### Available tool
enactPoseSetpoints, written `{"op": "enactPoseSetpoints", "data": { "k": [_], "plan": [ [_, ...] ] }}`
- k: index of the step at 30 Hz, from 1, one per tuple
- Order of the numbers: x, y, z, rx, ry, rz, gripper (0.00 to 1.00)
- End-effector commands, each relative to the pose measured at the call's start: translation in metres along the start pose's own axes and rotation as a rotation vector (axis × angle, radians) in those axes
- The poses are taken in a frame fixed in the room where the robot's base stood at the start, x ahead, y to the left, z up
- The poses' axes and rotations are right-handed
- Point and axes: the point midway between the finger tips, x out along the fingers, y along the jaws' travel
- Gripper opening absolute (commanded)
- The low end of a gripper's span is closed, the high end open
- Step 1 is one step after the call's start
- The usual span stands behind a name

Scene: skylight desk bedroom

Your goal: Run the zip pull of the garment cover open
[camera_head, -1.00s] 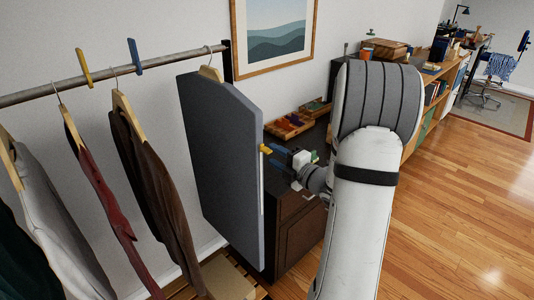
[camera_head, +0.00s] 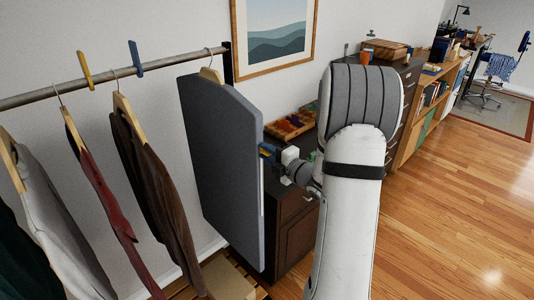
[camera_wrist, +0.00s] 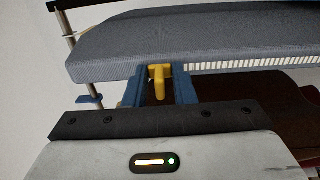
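The garment cover (camera_head: 220,160) is a grey, flat panel hanging from a wooden hanger on the rail. In the wrist view its edge (camera_wrist: 190,45) runs across the top, with a pale row of zip teeth (camera_wrist: 255,62) to the right of the pull. The yellow zip pull (camera_wrist: 159,80) sits at this edge, between the two blue fingers of my gripper (camera_wrist: 160,90). The fingers are apart, one on each side of the pull; I see no clear grip on it. In the head view my gripper (camera_head: 268,153) is at the cover's right edge and the pull is hidden.
Several garments (camera_head: 150,170) hang on the rail (camera_head: 60,92) to the left, with coloured clips on it. A dark cabinet (camera_head: 300,225) with an organiser tray (camera_head: 290,127) stands behind the gripper. Open wooden floor (camera_head: 450,220) lies to the right.

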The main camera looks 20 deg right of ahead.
Motion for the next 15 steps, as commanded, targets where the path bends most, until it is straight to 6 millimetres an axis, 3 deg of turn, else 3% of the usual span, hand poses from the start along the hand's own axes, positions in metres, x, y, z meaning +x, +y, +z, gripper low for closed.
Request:
{"op": "enactPoseSetpoints", "data": {
  "k": [6, 15],
  "plan": [
    [-0.0002, 0.0000, 0.0002, 0.000, 0.000, 0.000, 0.01],
    [0.0013, 0.0006, 0.0003, 0.000, -0.001, 0.000, 0.00]
  ]
}}
